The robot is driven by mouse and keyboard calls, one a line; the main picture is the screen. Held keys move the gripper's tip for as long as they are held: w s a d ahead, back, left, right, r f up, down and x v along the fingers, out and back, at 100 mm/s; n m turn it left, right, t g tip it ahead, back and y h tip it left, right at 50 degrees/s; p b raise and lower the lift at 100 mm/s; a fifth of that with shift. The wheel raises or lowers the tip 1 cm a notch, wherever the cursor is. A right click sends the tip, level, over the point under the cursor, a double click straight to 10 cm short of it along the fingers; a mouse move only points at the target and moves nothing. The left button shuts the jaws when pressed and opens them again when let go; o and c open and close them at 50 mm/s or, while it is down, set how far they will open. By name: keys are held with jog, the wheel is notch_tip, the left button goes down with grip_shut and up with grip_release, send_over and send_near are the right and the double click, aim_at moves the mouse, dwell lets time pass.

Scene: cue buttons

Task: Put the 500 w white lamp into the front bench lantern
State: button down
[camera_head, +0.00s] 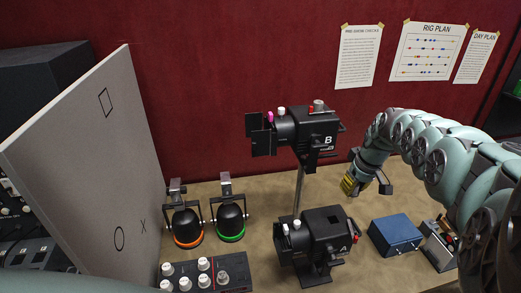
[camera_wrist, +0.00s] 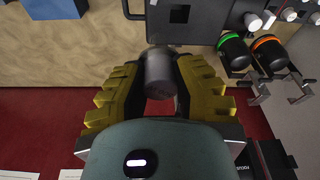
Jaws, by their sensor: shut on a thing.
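My gripper (camera_head: 366,184) hangs at the right, behind and above the front bench lantern (camera_head: 318,233), the black one marked A. In the wrist view my yellow-padded gripper (camera_wrist: 161,82) is shut on a dark grey cylinder (camera_wrist: 158,68), apparently the lamp's base. The lamp's far end, its wattage and any white marking are hidden. Lantern A also shows ahead of the cylinder in the wrist view (camera_wrist: 205,30), with a dark rectangular opening in its casing. I cannot tell a gap between cylinder and lantern.
Lantern B (camera_head: 307,133) stands on a pole behind A. A blue box (camera_head: 394,234) and a small metal case (camera_head: 437,246) are at right. Orange-ringed (camera_head: 186,223) and green-ringed (camera_head: 230,216) lights and a knob panel (camera_head: 206,277) are at left, beside a tall grey board (camera_head: 85,165).

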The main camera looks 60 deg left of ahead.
jog(key=s+a, duration=0.2)
jog(key=s, duration=0.1)
jog(key=b, duration=0.3)
send_near(335, 214)
jog(key=shift+s+a+f+n, duration=0.15)
jog(key=shift+s+a+n, duration=0.1)
jog(key=shift+s, duration=0.2)
jog(key=shift+s+a+f+n, duration=0.15)
jog(key=shift+s+a, duration=0.1)
jog(key=shift+s, duration=0.2)
jog(key=shift+d, duration=0.15)
dwell(0.7)
jog(key=shift+f, duration=0.15)
jog(key=shift+f+b, duration=0.35)
jog(key=shift+b, duration=0.25)
jog(key=shift+d+b+x, duration=0.2)
jog(key=shift+b+x, duration=0.7)
jog(key=shift+b, duration=0.05)
jog(key=shift+d+b+x, duration=0.2)
jog(key=shift+b+x, duration=0.7)
jog(key=shift+b, duration=0.05)
jog(key=shift+d+b+x, duration=0.2)
jog(key=shift+b+x, duration=0.7)
jog(key=shift+b, duration=0.05)
jog(key=shift+s+f, duration=0.1)
